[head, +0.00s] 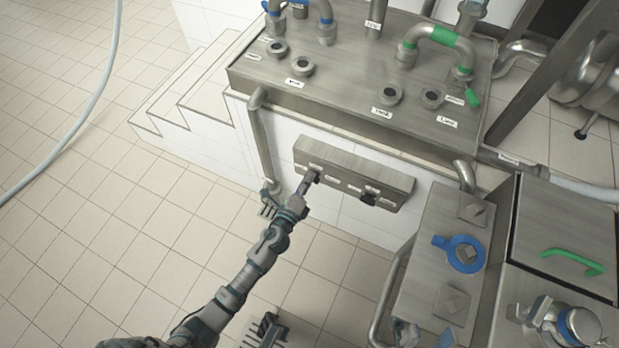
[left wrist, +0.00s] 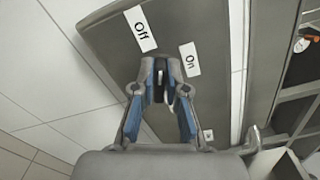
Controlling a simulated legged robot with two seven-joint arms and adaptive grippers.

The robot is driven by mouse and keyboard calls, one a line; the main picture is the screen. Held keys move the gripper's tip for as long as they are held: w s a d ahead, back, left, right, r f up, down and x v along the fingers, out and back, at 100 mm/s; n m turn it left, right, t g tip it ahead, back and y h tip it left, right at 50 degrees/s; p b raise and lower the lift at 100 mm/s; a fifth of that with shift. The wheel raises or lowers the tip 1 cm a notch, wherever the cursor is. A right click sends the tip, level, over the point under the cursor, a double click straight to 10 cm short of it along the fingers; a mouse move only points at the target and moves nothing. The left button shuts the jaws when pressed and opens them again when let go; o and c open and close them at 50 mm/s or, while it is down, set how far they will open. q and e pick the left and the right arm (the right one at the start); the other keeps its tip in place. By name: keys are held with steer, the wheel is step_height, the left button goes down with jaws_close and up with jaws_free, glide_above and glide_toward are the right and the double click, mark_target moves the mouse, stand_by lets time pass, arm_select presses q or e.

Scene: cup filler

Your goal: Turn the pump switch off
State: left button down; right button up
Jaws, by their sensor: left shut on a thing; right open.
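The grey switch panel (head: 350,163) is on the white tiled front of the raised block. It also shows in the left wrist view (left wrist: 105,38), with an "Off" label (left wrist: 140,28) and an "On" label (left wrist: 190,60). My left gripper (head: 309,179) is at the panel's left switch, shut on it. In the left wrist view its blue-padded fingers (left wrist: 161,82) meet just below the labels and mostly hide the pump switch, so its setting cannot be told. My right gripper (head: 422,334) seems to be at the bottom edge, blue pads apart, partly cut off.
A second, dark switch (head: 369,195) is on the panel's right half. A vertical pipe (head: 262,140) stands left of the panel. A steel cabinet with a blue ring (head: 462,254) and a green handle (head: 572,261) is at right. The tiled floor at left is clear except for a hose (head: 88,108).

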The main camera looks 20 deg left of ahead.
arm_select(q)
steer(key=shift+a+f+n, duration=0.1)
steer(key=shift+f+n, duration=0.15)
steer(key=shift+n, duration=0.9)
steer(key=shift+f+n, duration=0.2)
steer(key=shift+n, duration=0.95)
steer(key=shift+f, duration=0.1)
steer(key=c, duration=1.2)
jaws_free()
